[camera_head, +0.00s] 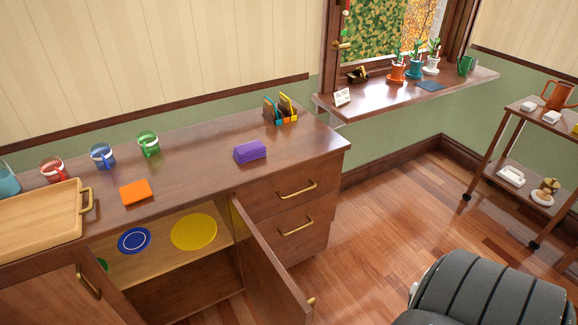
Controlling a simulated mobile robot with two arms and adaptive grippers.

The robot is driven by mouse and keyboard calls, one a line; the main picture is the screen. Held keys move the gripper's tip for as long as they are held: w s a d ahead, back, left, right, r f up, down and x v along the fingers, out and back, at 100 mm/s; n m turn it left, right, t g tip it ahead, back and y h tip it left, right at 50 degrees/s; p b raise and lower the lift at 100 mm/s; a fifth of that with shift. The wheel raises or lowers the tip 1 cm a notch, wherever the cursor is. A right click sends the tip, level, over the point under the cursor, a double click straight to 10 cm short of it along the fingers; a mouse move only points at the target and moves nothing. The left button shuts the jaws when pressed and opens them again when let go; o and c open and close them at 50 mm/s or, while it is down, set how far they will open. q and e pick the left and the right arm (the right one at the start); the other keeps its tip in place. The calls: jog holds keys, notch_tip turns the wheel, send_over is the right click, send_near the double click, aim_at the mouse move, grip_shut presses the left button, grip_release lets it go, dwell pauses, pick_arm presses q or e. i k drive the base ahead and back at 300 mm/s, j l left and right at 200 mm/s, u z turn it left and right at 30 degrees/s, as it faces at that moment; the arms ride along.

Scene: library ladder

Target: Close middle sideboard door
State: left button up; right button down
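The middle sideboard door (270,267) stands wide open, swung out from the sideboard front on its right-hand side. A small part of its brass handle (311,301) shows at its outer edge. The open compartment behind it has a light wooden shelf (170,240) holding a yellow round plate (194,232) and a blue round plate (134,241). The wooden sideboard (200,185) fills the left and middle of the view. Neither of my grippers is in view.
The sideboard top carries a wooden tray (84,222), several coloured mugs, an orange block (135,192), purple cloths (250,151) and an organizer (281,109). A dark ribbed rounded object (490,295) fills the bottom right. Floor (385,220) is clear between. A cart (499,150) stands right.

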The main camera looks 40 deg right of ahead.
aim_at(276, 299)
jog(key=k+l, duration=0.25)
jog(key=l, duration=0.2)
jog(key=k+l, duration=0.25)
jog(key=l, duration=0.2)
jog(key=k+l+u, duration=0.1)
jog(key=k+l, duration=0.15)
jog(key=l, duration=0.25)
jog(key=k+l, duration=0.25)
jog(key=l, duration=0.15)
jog(key=i+l+u, duration=0.35)
jog(key=l, duration=0.25)
jog(key=i+l+u, duration=0.15)
jog(key=l, duration=0.2)
jog(key=i, duration=0.05)
